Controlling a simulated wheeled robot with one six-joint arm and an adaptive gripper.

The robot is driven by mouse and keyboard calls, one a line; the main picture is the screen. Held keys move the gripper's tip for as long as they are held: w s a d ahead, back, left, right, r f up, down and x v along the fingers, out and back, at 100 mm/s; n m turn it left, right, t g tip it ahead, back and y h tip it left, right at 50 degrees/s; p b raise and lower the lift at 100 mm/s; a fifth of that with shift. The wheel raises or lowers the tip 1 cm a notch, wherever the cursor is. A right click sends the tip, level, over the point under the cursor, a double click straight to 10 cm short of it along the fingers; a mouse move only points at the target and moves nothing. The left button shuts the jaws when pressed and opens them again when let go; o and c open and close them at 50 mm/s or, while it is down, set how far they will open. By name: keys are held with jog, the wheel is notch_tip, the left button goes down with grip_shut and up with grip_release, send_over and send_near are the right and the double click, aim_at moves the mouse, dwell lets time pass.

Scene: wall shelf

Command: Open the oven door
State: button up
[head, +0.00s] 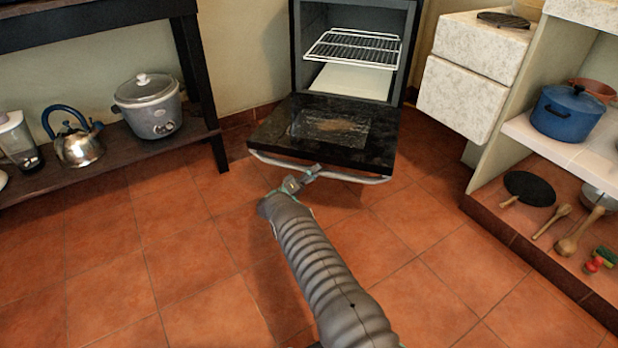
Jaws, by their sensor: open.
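The oven (350,18) stands at the top middle of the head view, with a wire rack (354,47) inside its dark cavity. Its oven door (370,155) is folded down and lies roughly flat, its dark inner face with a glass pane turned up. The pale bar handle (345,178) runs along the door's front edge. My gripper (314,171) is open at the handle, a little left of its middle. I cannot tell whether the fingers touch the bar. My arm reaches up from the bottom of the view.
A dark shelf on the left holds a kettle (78,142), a slow cooker (150,104) and a blender (18,142). On the right, a shelf unit holds a blue pot (567,114) and wooden utensils. White drawers (462,98) adjoin the oven. The tiled floor (150,260) is clear.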

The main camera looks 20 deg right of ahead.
jog(key=v, duration=1.1)
jog(key=shift+a+f, duration=0.15)
jog(key=shift+a, duration=0.1)
jog(key=shift+s, duration=0.1)
